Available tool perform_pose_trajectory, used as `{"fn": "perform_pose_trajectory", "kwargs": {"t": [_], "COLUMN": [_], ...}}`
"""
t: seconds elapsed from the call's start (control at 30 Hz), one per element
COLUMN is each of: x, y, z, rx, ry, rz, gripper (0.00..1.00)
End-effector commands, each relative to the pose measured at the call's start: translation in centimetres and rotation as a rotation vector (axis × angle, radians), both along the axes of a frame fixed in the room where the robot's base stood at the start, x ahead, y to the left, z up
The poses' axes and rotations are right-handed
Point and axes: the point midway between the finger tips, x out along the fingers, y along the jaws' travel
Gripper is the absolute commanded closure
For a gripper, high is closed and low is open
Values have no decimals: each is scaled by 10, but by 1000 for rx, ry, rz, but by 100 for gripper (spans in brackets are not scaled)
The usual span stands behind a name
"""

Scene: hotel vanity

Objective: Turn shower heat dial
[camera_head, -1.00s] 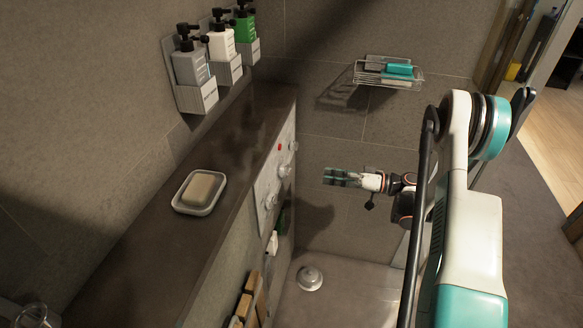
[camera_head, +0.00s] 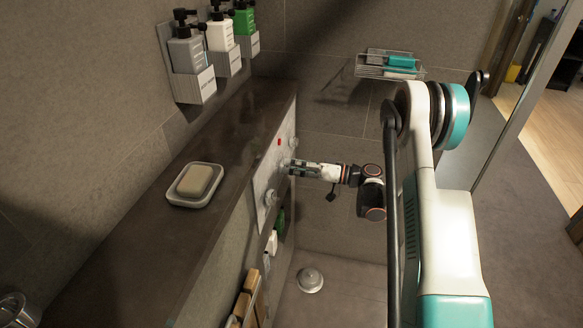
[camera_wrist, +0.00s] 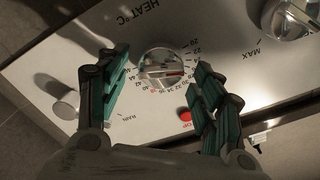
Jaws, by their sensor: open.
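The heat dial (camera_wrist: 163,69) is a round silver knob under the "HEAT °C" label, ringed by numbers, in the wrist view. It sits between the two teal-padded fingers of my gripper (camera_wrist: 160,88), which is open with a gap on both sides. In the head view my gripper (camera_head: 290,166) is at the control panel (camera_head: 262,188) on the side of the ledge. Its fingertips hide the dial there. Whether the fingers touch the dial, I cannot tell.
A second silver knob (camera_wrist: 290,18) marked MAX, a red button (camera_wrist: 185,115) and a small silver knob (camera_wrist: 67,104) surround the dial. A soap dish (camera_head: 178,202) stands on the ledge. Pump bottles (camera_head: 187,55) hang on the wall. A wire rack (camera_head: 385,68) is on the back wall.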

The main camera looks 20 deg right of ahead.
Motion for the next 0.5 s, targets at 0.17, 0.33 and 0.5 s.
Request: {"fn": "perform_pose_trajectory", "kwargs": {"t": [0.17, 0.33, 0.5], "x": [3, 3, 3], "y": [6, 6, 6], "z": [0, 0, 0], "rx": [0, 0, 0], "ry": [0, 0, 0], "rz": [1, 0, 0], "gripper": [39, 39, 66]}}
